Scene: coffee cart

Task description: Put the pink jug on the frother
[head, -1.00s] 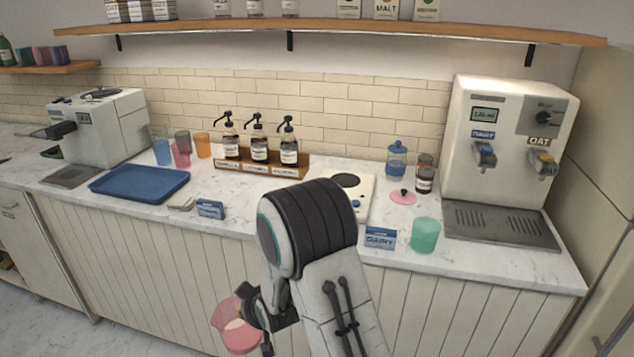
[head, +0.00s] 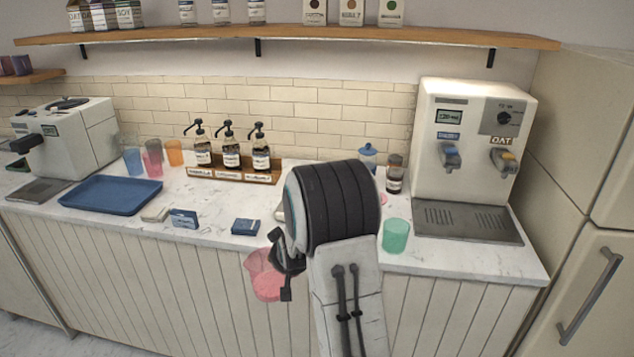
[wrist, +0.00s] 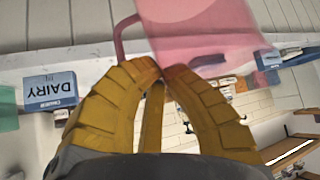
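The pink jug (head: 264,277), see-through, is held in my gripper (head: 287,264) in front of the counter, below the level of its top. In the wrist view the jug (wrist: 205,38) shows beyond the yellow fingers (wrist: 165,78), which are closed on its handle. The frother, the white unit with a dark round plate seen earlier on the counter, is now nearly all hidden behind my arm. Only a pale edge of it (head: 279,212) seems to show.
A green cup (head: 396,236) stands right of my arm near the counter's front. Small blue boxes or cards (head: 245,227) lie left of it. A blue tray (head: 110,194), syrup bottles (head: 231,155) and a milk dispenser (head: 465,145) stand farther off.

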